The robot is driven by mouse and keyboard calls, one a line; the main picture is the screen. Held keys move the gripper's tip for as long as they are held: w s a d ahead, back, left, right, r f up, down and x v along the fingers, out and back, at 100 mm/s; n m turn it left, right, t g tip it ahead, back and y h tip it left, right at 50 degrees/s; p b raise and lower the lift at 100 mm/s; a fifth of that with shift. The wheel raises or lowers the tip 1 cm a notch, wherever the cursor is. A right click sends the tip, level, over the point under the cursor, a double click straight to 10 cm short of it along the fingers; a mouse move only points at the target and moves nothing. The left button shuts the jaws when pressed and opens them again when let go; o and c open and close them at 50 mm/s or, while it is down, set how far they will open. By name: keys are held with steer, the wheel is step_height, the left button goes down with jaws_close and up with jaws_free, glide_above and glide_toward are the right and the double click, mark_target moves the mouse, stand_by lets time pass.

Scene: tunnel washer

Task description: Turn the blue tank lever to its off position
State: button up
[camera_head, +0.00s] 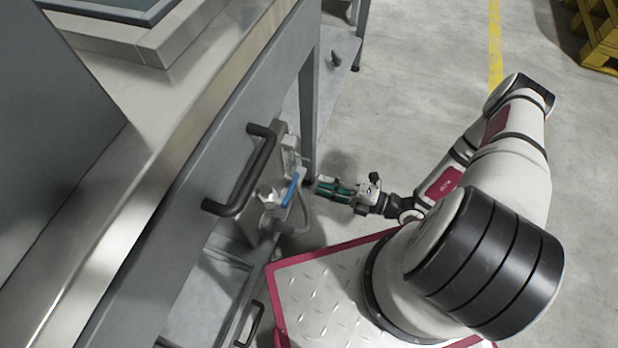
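The blue tank lever (290,191) shows in the head view as a short blue bar. It runs at a slant from upper right to lower left, beside metal fittings on the side of the steel washer. My gripper (319,187), with green fingers, is just to the right of the lever and points left toward it. A small gap shows between the fingertips and the lever, so they look apart. The fingers are small here, and I cannot tell whether they are open or shut. The lever's pivot is not clear.
A dark bar handle (243,172) sticks out from the washer's side, left of the lever. A grey hose (303,214) curves below the lever. A steel leg (309,105) stands above it. Open floor (420,80) lies to the upper right, with a yellow pallet (602,40) at the corner.

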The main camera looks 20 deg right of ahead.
steer(key=v, duration=0.3)
steer(key=shift+s+d, duration=0.15)
steer(key=shift+d, duration=0.1)
stand_by(0.4)
